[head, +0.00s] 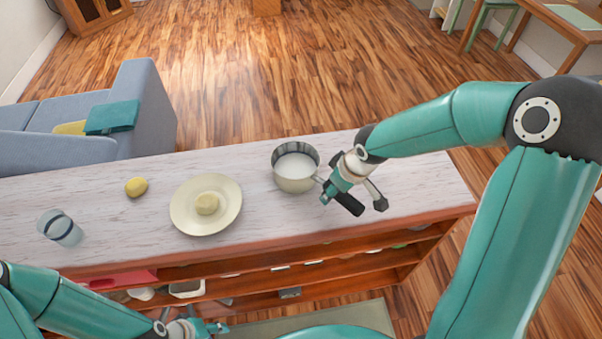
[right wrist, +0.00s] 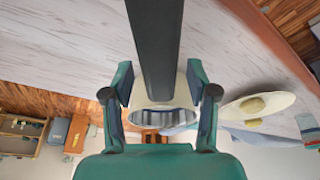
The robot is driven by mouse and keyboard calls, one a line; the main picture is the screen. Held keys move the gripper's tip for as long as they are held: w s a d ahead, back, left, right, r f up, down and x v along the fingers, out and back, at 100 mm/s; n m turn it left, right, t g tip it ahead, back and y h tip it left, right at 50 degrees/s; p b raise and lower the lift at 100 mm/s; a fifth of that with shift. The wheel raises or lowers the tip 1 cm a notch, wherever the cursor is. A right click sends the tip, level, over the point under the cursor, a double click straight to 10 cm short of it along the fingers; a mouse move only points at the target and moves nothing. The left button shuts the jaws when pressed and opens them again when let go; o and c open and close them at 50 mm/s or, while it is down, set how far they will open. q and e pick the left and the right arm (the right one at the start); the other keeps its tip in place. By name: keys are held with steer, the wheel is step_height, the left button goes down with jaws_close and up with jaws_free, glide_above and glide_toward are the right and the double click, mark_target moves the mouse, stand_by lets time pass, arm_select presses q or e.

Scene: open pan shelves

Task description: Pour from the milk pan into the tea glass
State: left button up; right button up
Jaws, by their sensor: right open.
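The milk pan (head: 296,185), a metal pan with white milk in it, stands upright on the counter. Its dark handle (head: 349,204) points toward the front right. My right gripper (head: 352,198) is open above the handle. In the right wrist view the handle (right wrist: 155,45) runs between the two spread fingers (right wrist: 158,88), with the pan (right wrist: 165,118) beyond. The tea glass (head: 60,228), clear and seemingly empty, stands at the counter's left end. My left gripper (head: 200,328) is low at the bottom edge, partly cut off; its jaw state is unclear.
A cream plate (head: 225,224) with a pale round item (head: 206,203) on it lies between the pan and the glass. A yellow, potato-like item (head: 136,187) lies near the glass. Open shelves with several items are below the counter (head: 420,185).

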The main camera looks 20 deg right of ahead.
steer(key=shift+b, duration=0.3)
stand_by(0.5)
jaws_close()
stand_by(0.3)
steer(key=shift+w+r, duration=0.1)
steer(key=shift+r, duration=0.05)
